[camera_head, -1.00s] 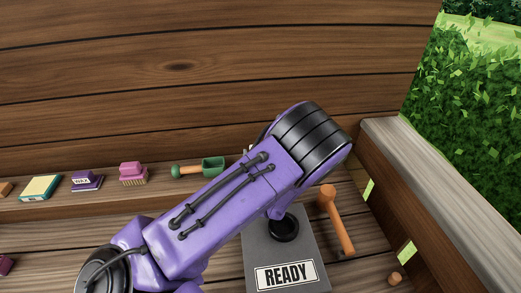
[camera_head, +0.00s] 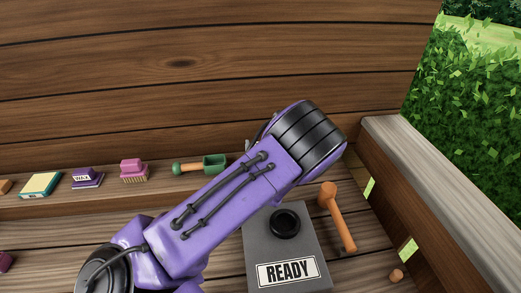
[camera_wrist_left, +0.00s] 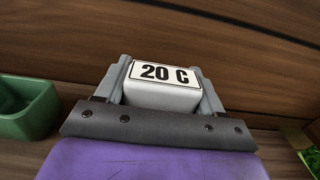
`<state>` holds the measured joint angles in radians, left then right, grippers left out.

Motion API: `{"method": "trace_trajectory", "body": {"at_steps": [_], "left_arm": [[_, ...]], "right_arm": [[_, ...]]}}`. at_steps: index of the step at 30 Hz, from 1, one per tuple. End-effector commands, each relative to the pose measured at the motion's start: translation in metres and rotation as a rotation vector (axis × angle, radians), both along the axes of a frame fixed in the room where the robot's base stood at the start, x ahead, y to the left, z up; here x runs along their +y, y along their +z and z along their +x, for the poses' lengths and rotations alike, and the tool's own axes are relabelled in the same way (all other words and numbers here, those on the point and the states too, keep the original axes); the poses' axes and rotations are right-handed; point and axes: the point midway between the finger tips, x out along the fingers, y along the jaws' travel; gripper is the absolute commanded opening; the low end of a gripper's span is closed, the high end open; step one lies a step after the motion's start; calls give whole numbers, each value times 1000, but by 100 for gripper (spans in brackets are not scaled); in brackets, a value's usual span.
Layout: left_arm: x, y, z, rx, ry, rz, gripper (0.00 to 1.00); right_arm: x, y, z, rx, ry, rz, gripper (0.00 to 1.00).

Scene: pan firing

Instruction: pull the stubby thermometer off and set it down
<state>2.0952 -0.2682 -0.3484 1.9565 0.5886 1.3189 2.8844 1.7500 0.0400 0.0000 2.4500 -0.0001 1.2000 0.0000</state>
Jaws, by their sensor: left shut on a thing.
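The stubby thermometer (camera_wrist_left: 162,97) is a white block with a "20 C" label on top in the left wrist view. My left gripper (camera_wrist_left: 163,85) is shut on it, with one grey finger on each side. In the head view my purple left arm reaches up to the right and hides the gripper and thermometer. Below the arm's end lies a grey board (camera_head: 258,238) marked "READY", with a black round ring (camera_head: 285,223) that is in full view and has nothing on it. My right gripper is not in view.
An orange mallet-like tool (camera_head: 338,218) lies right of the board. A green scoop (camera_head: 203,165), which the left wrist view also shows (camera_wrist_left: 28,108), a pink brush (camera_head: 134,171), a purple block (camera_head: 87,178) and a yellow-teal box (camera_head: 40,185) line the back ledge.

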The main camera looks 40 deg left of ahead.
Motion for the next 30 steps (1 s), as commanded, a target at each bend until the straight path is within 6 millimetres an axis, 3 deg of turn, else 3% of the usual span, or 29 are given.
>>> {"method": "trace_trajectory", "body": {"at_steps": [30], "left_arm": [[0, 32, 0, 0, 0, -1, 13]], "right_arm": [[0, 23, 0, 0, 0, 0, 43]]}}
